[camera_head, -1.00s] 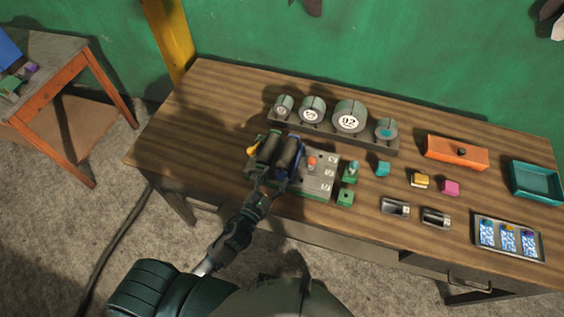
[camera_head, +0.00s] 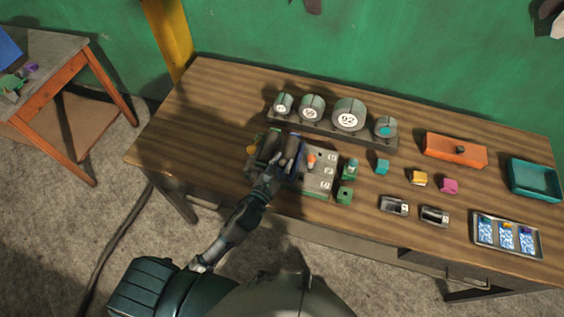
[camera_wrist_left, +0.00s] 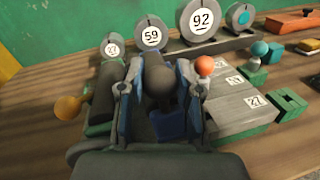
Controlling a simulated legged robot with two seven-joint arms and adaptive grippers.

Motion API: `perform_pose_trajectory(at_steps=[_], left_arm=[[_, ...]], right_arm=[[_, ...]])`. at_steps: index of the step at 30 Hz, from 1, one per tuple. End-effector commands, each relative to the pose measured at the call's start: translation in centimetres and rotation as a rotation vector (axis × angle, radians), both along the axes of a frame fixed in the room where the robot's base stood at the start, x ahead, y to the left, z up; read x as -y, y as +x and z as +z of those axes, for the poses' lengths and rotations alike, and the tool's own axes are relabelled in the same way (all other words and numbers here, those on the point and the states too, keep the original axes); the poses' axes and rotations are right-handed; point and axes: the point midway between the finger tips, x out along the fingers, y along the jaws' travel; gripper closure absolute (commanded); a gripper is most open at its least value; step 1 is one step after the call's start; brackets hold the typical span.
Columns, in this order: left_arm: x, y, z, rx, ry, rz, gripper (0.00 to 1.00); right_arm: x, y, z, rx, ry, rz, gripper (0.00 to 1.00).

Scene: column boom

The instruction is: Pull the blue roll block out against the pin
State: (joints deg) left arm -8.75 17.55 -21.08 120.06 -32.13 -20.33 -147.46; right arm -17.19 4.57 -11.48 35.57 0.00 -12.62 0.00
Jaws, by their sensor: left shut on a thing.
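The blue roll block (camera_wrist_left: 168,124) is low between the fingers of my left gripper (camera_wrist_left: 158,85) in the left wrist view. My left gripper, also in the head view (camera_head: 281,158), is shut on it. A dark rounded part rises between the fingers and hides some of the block. The block sits at the grey fixture (camera_head: 318,182), between a yellow knob (camera_wrist_left: 68,107) on the left and a pin with an orange ball top (camera_wrist_left: 205,66) on the right. I cannot tell whether the pin touches the block. My right gripper is not in view.
Numbered discs (camera_head: 348,117) stand in a rack just behind the fixture. Green blocks (camera_head: 345,194) are at its right. Small coloured blocks, an orange box (camera_head: 456,151), a teal tray (camera_head: 535,180) and a metal tray (camera_head: 541,245) lie further right. The table's left end is clear.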

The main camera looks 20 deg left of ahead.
Motion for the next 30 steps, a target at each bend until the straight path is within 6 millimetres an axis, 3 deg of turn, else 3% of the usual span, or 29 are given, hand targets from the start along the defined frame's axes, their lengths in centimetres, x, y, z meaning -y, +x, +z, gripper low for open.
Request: perform_pose_trajectory(at_steps=[4, 12, 20, 21, 23, 30], left_arm=[[0.1, 0.0, 0.0, 0.0, 0.0, 0.001, 1.0], [3.5, -0.1, 0.0, -0.002, -0.001, 0.0, 1.0], [3.6, -0.1, -0.1, -0.003, 0.002, 0.001, 1.0], [3.6, -0.1, -0.1, -0.003, 0.002, 0.001, 0.59], [3.6, -0.1, -0.1, -0.002, 0.001, 0.0, 0.44], [3.5, -0.1, 0.0, 0.0, 0.002, 0.0, 0.41]], right_arm=[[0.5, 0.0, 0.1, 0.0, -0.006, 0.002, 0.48], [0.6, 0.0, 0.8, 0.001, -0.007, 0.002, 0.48], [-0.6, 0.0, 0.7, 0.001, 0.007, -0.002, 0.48], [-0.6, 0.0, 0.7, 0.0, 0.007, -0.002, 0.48], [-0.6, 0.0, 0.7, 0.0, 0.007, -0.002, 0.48], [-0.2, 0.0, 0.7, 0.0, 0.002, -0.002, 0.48]])
